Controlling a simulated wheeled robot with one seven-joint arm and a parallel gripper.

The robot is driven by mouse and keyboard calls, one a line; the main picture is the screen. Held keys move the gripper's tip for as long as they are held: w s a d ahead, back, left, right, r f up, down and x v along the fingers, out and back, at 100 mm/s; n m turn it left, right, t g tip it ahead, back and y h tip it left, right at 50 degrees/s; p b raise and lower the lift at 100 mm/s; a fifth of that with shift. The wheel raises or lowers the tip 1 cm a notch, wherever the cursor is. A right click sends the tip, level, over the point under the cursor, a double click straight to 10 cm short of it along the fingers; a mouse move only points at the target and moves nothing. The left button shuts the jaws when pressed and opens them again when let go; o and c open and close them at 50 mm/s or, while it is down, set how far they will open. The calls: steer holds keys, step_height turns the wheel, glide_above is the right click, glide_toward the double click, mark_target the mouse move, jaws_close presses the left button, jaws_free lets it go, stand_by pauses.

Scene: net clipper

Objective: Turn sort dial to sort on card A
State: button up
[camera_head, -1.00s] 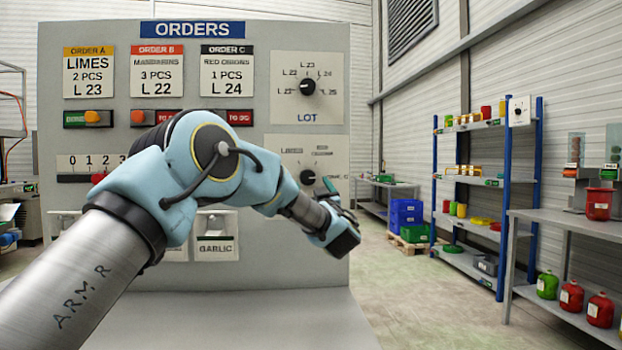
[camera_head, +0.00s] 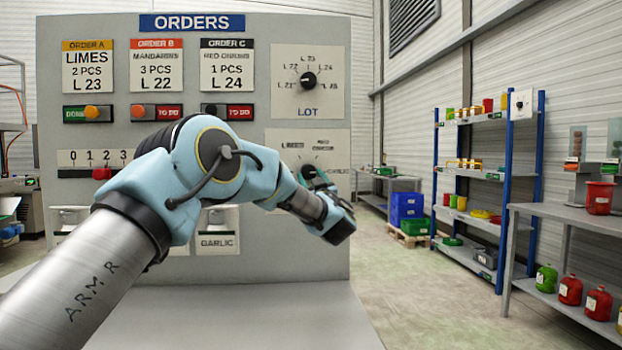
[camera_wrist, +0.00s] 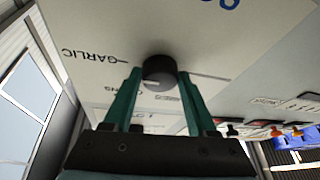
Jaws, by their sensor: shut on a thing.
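The sort dial (camera_head: 308,171) is a dark round knob on the lower right plate of the orders panel. Its labels include red onions and garlic; my gripper partly covers the plate. In the wrist view the knob (camera_wrist: 158,70) sits between the two teal fingertips of my gripper (camera_wrist: 159,77), which is shut on it. GARLIC shows to the knob's left there; I cannot read its pointer surely. In the head view my gripper (camera_head: 317,181) reaches the dial from below right. Card A (camera_head: 88,66), top left, reads LIMES, 2 PCS, L 23.
The lot dial (camera_head: 308,80) is just above, its labels around it. Cards B (camera_head: 157,64) and C (camera_head: 227,64), buttons and a 0-to-3 slider (camera_head: 102,173) lie to the left. Shelves (camera_head: 470,180) stand right, past open floor.

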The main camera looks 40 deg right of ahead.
steer(key=c, duration=0.5)
